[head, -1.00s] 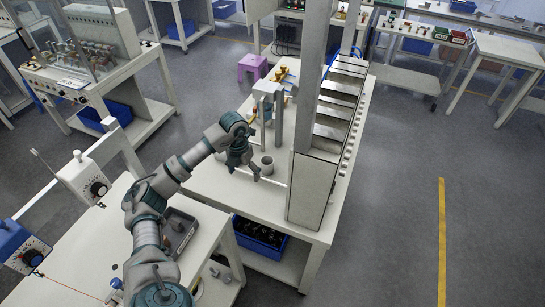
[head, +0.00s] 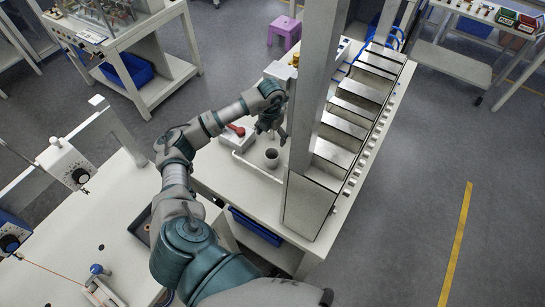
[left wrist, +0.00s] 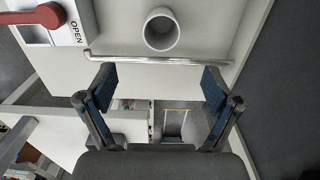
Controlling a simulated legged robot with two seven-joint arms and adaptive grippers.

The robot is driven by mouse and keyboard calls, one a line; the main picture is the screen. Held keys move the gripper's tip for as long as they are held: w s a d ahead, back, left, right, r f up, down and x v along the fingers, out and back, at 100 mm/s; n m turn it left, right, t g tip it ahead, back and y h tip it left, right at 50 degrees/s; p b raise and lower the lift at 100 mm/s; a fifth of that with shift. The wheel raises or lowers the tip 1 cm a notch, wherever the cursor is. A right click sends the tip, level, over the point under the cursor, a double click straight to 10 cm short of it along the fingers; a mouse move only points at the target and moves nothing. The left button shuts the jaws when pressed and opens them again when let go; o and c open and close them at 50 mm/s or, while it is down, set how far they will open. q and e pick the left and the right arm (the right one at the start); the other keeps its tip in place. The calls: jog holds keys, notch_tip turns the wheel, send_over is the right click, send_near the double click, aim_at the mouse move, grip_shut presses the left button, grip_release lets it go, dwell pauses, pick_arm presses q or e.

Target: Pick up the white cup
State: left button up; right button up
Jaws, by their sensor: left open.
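The white cup (head: 271,158), greyish in this light, stands upright on the white workbench (head: 225,180), beside the tall metal column. In the left wrist view the cup (left wrist: 161,30) shows from above at the top centre, its round opening empty. My left gripper (head: 270,134) is at the cup's far side in the head view, its fingers pointing down. In the left wrist view the left gripper (left wrist: 158,82) is open with nothing between its fingers, and the cup lies beyond the fingertips, apart from them. My right gripper is not in view.
A metal rail (left wrist: 150,60) runs along the bench near the cup. A red lever (left wrist: 42,20) on a box marked OPEN is to its left. The tall column (head: 308,190) with stepped metal trays (head: 350,110) stands close on the right. Open floor lies further right.

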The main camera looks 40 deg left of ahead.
pick_arm(q)
send_over(272, 154)
jog(key=s+d, duration=0.2)
notch_tip(272, 154, down, 4)
jog(key=f, duration=0.2)
jog(key=f+p, duration=0.1)
jog(key=f, duration=0.2)
jog(key=a+f+p, duration=0.1)
jog(key=f, duration=0.1)
jog(key=shift+w+f, duration=0.1)
jog(key=shift+f, duration=0.25)
jog(key=shift+d+f, duration=0.15)
jog(key=shift+f, duration=0.05)
jog(key=shift+d, duration=0.25)
jog(key=shift+c, duration=0.7)
jog(key=c, duration=0.8)
jog(key=shift+a, duration=0.1)
jog(key=shift+c, duration=1)
jog(key=shift+a, duration=0.15)
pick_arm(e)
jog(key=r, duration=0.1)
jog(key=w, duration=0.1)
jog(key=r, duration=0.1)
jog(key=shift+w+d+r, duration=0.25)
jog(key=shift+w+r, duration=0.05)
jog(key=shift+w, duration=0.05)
